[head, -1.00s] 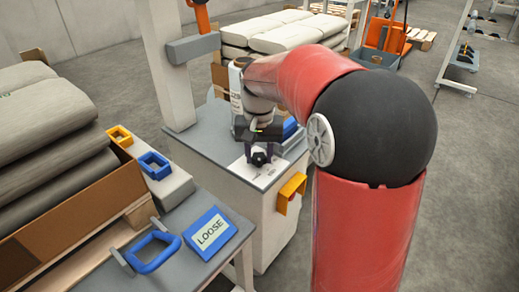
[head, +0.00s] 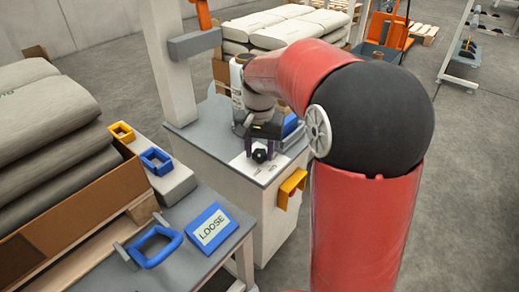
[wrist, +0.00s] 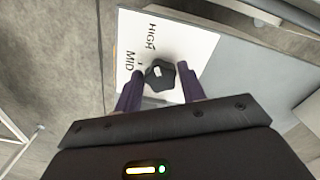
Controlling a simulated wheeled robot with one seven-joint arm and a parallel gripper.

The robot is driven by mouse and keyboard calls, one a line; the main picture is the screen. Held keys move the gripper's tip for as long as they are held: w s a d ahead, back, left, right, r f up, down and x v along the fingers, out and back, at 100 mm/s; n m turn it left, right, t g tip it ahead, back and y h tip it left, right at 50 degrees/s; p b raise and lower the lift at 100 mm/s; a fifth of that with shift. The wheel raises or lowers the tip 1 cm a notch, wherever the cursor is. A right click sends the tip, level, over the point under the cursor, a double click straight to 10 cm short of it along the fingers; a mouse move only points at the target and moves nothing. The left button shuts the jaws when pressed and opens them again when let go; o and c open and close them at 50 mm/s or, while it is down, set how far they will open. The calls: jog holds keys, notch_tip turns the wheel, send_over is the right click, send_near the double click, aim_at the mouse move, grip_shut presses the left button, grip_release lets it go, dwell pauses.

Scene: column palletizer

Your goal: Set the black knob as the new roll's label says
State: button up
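The black knob (wrist: 160,75) sits on a white plate (wrist: 188,42) in the wrist view. The words HIGH and MID are readable on the plate; any other marking is hidden. A small light mark shows on the knob, but I cannot tell exactly which word it faces. My gripper (wrist: 160,72) is open, its two purple fingers on either side of the knob with small gaps. In the head view my gripper (head: 261,150) is over the front of the grey cabinet top. A pale roll (head: 236,78) is partly hidden behind my arm; no label is readable on it.
A side table holds a blue-framed sign reading LOOSE (head: 212,230) and a blue handle (head: 155,246). Stacked grey sacks (head: 45,110) stand left. A post (head: 168,65) rises behind the cabinet.

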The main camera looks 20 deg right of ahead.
aim_at(259, 154)
jog(key=o, duration=0.3)
jog(key=shift+o, duration=0.2)
jog(key=shift+r, duration=0.1)
notch_tip(259, 154, up, 8)
jog(key=shift+f+p, duration=0.15)
jog(key=shift+p, duration=0.4)
